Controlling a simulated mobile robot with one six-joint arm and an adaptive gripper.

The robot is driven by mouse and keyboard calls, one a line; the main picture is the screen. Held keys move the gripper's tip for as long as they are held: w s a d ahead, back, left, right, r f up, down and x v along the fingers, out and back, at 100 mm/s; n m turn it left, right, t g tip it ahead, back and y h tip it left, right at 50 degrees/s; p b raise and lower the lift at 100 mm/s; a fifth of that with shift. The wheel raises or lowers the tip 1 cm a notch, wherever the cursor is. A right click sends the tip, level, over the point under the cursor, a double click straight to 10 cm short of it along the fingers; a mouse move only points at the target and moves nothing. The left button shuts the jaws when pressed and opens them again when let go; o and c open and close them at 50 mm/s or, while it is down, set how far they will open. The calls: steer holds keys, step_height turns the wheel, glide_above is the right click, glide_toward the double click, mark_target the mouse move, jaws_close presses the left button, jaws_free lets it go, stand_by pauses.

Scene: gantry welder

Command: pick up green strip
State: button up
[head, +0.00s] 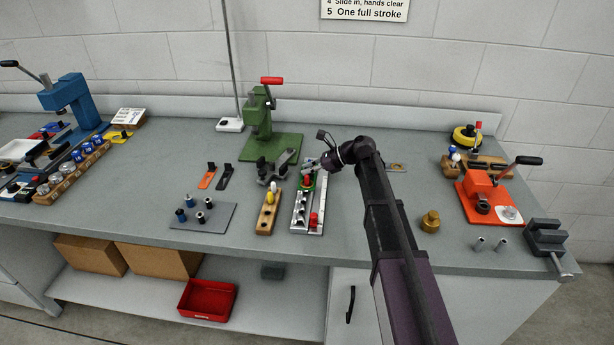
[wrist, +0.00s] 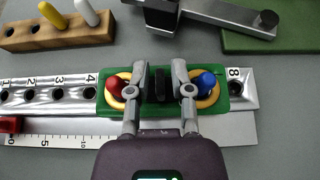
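The green strip (wrist: 129,106) lies across a silver rail (wrist: 68,82) with numbered holes, covering the part between 4 and 8. It carries a red knob (wrist: 117,86) and a blue knob (wrist: 208,81) on yellow rings, with an upright black grip (wrist: 160,84) between them. My gripper (wrist: 161,82) is open, with one finger on each side of the black grip and small gaps showing. In the head view the green strip (head: 308,181) is partly hidden below my gripper (head: 312,166) at the rail's far end.
A wooden block (wrist: 65,34) with yellow and white pegs stands left of the rail. A green press (head: 262,132) stands behind, with a grey lever arm close to the strip. A grey plate with pegs (head: 203,216) lies further left. A brass part (head: 430,221) stands right of my arm.

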jaws_close()
steer(key=shift+r, duration=0.15)
stand_by(0.4)
step_height(320, 180, up, 10)
steer(key=p, duration=1)
stand_by(0.5)
